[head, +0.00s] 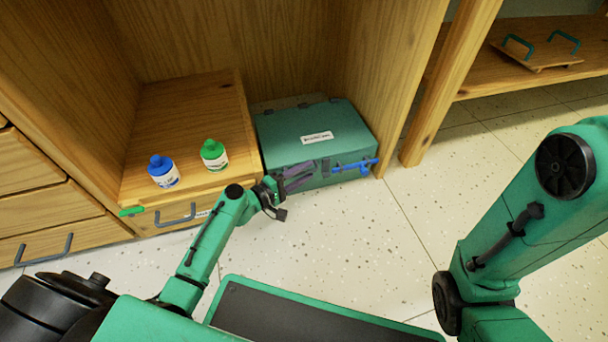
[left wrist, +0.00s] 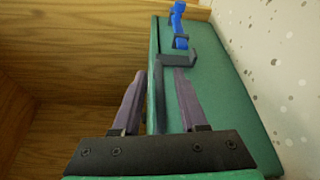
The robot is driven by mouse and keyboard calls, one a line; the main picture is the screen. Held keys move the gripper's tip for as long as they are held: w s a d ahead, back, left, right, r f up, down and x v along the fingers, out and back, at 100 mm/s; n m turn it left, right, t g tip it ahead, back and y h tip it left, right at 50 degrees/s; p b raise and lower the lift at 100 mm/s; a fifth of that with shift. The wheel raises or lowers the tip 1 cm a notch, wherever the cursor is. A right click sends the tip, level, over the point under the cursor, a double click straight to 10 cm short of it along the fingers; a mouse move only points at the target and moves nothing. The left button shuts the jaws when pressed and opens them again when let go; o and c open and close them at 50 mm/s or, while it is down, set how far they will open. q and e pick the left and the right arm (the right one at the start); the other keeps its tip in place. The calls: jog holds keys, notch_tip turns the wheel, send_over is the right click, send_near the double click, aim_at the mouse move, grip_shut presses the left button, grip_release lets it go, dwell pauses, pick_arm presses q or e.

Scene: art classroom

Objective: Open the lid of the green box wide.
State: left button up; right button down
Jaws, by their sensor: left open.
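The green box (head: 290,127) stands on the floor inside a wooden bay, with a white label on its lid. The lid looks shut. A blue bar (head: 355,166) is on its front side, and it also shows in the left wrist view (left wrist: 179,25). My left gripper (head: 299,174) is open at the front of the box, left of the blue bar. In the left wrist view its purple fingers (left wrist: 158,84) stand apart, with the green box (left wrist: 225,120) and a dark grey bracket (left wrist: 178,59) beyond them. Whether the fingers touch the box is unclear. My right gripper is out of view.
A low wooden drawer unit (head: 190,105) stands left of the box, with a blue bottle (head: 164,172) and a green bottle (head: 214,155) on top. A wooden post (head: 440,90) rises to the right. The speckled floor (head: 345,235) in front is clear.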

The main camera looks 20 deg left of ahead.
pick_arm(q)
jog(key=shift+c, duration=0.3)
grip_shut()
dwell(1.1)
